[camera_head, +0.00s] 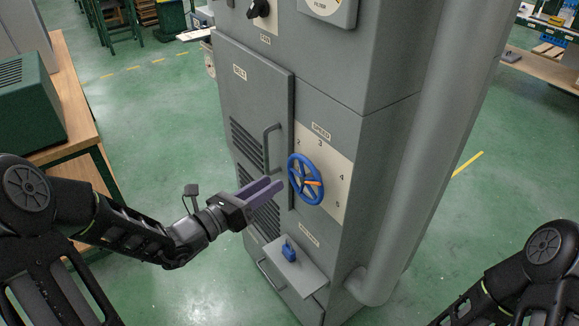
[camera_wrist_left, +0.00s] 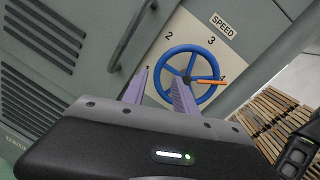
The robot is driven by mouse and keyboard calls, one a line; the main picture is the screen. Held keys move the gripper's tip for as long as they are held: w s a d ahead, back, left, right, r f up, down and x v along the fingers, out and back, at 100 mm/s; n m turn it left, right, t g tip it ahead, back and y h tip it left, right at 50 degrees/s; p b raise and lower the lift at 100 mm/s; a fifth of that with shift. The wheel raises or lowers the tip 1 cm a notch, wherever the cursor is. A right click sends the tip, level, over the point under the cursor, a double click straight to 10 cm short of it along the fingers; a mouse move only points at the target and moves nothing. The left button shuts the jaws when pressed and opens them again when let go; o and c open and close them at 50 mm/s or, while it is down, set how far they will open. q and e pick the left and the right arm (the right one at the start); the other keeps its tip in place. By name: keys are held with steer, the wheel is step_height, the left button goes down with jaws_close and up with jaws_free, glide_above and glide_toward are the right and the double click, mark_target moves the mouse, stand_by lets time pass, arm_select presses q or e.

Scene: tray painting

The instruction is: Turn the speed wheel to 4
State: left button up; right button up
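The blue speed wheel (camera_head: 293,168) stands out from the pale SPEED panel (camera_head: 340,160) on the grey cabinet. An orange pointer (camera_head: 314,183) on it points right, toward the side with 4 and 5; I cannot tell the exact reading. The wheel also shows in the left wrist view (camera_wrist_left: 184,48), with 2 and 3 above it. My left gripper (camera_head: 280,184) has its purple fingers apart, at the wheel's left side. In the left wrist view (camera_wrist_left: 159,76) the left rim shows between the fingertips; contact is unclear.
A door handle (camera_head: 267,147) sits left of the wheel. Below is a ledge with a blue knob (camera_head: 289,251). A thick grey pipe (camera_head: 425,150) runs down the cabinet's right side. A wooden bench (camera_head: 72,60) stands at the left.

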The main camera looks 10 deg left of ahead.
mark_target(290, 170)
arm_select(q)
steer(key=shift+w, duration=0.1)
steer(key=x, duration=0.7)
steer(key=shift+w+d+p, duration=0.25)
steer(key=shift+w+p, duration=0.05)
steer(key=shift+p, duration=0.05)
jaws_close()
stand_by(0.4)
